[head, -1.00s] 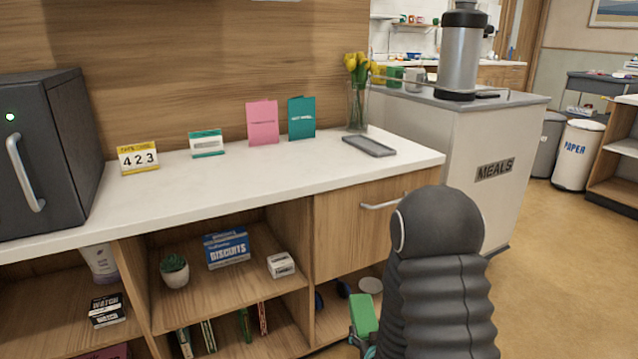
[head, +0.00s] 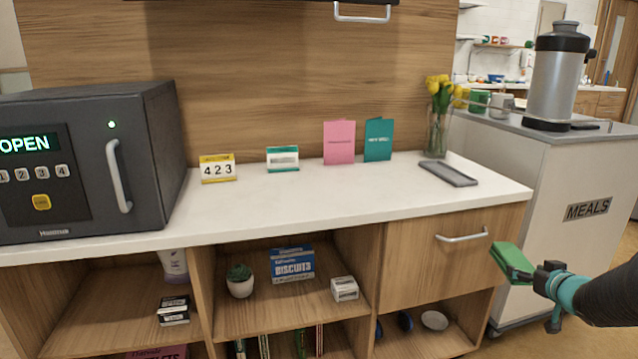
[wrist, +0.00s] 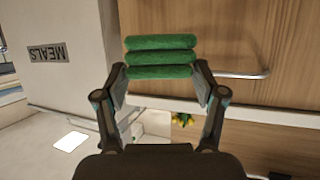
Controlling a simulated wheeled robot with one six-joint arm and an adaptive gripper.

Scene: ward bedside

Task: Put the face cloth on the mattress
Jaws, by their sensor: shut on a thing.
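The face cloth looks like a green folded cloth (head: 513,262), held at the right of the head view, in front of the drawer unit's right end. My gripper (head: 535,279) is shut on it. In the wrist view the face cloth (wrist: 160,57) shows as stacked green folds between the two fingers of my gripper (wrist: 160,76). The cloth is held in the air, apart from the counter. No mattress shows in either view.
A white counter (head: 330,200) carries a dark safe (head: 85,160), cards, a grey tray (head: 448,174) and a vase of yellow tulips (head: 437,120). Below are open shelves and a drawer with a handle (head: 462,236). A meals trolley (head: 570,225) stands close at the right.

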